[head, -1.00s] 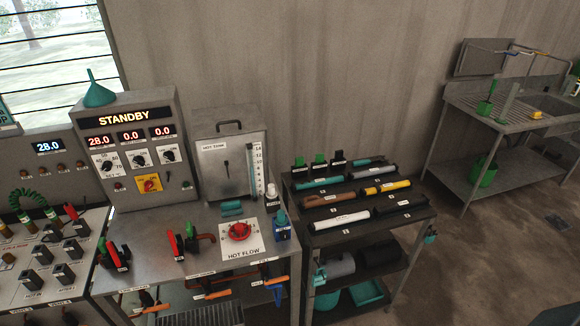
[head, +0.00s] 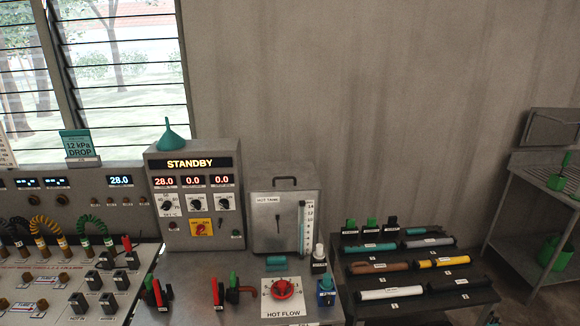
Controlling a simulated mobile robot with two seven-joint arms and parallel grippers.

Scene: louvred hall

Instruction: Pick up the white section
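The white section (head: 391,294) is a white tube lying on the front left of the dark rack's top (head: 420,307). A small label sits in front of it. A black tube (head: 455,285) lies to its right, and a brown tube (head: 366,268) lies behind it. Nothing covers the white section. Neither of my grippers shows in the head view.
The steel bench left of the rack carries the hot tank (head: 283,222), a red hot-flow knob (head: 284,288), red-handled valves and a blue bottle (head: 326,292). A control box reads STANDBY (head: 190,163). A steel sink table (head: 535,205) stands at right. Some floor shows between rack and sink table.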

